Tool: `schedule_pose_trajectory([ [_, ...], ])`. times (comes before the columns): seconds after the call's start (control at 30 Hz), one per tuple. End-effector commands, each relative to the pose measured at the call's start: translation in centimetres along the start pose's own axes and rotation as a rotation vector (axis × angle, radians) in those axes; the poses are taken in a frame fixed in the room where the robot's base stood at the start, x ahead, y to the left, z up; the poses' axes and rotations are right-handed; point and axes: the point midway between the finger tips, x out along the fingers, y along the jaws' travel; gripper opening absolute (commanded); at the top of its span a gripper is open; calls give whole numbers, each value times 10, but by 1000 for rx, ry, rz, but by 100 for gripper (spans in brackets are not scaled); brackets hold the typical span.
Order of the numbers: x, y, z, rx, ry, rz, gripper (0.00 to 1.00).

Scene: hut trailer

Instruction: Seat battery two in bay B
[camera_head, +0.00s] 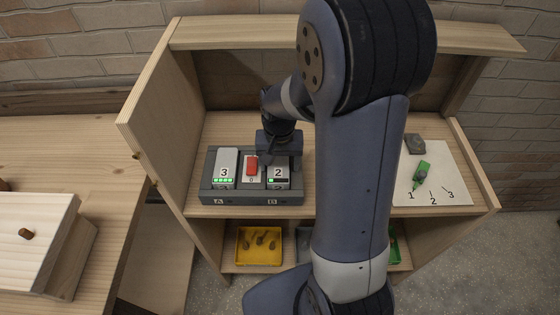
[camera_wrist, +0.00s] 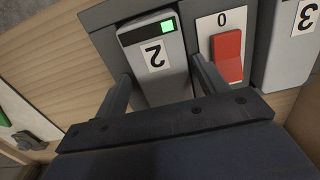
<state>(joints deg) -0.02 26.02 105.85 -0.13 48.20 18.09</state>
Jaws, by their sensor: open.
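Battery two (camera_head: 278,173), a grey block with a white "2" label, stands in bay B of the dark grey dock (camera_head: 236,198). In the wrist view battery two (camera_wrist: 156,62) appears upside down with one green light lit. My gripper (camera_head: 277,150) is at its back end, fingers open. In the wrist view my gripper's fingers (camera_wrist: 160,88) lie on either side of battery two; whether they touch it is unclear. Battery three (camera_head: 225,168) stands in bay A with several green lights. A red switch (camera_head: 252,165) marked "0" sits between the bays.
A white board (camera_head: 440,185) marked 1, 2, 3 lies at right, with a green object (camera_head: 422,174) on it and a grey block (camera_head: 415,144) at its back edge. Below is a yellow bin (camera_head: 259,260). The wooden side wall (camera_head: 165,110) bounds the left.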

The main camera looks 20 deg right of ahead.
Motion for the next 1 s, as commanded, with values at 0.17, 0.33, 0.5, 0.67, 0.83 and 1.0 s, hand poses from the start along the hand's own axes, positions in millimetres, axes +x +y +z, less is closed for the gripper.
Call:
schedule_pose_trajectory([
  [0.17, -5, -3, -1, 1, 3, -6, 78],
  [0.33, -30, -2, -1, 0, 7, -7, 78],
  [0.5, -66, 0, -2, 1, 8, -6, 78],
  [0.67, -92, 1, -1, 1, 5, -4, 78],
  [0.83, -106, 2, 0, 1, 1, -2, 78],
  [1.0, -108, 2, 0, 1, 0, -2, 78],
])
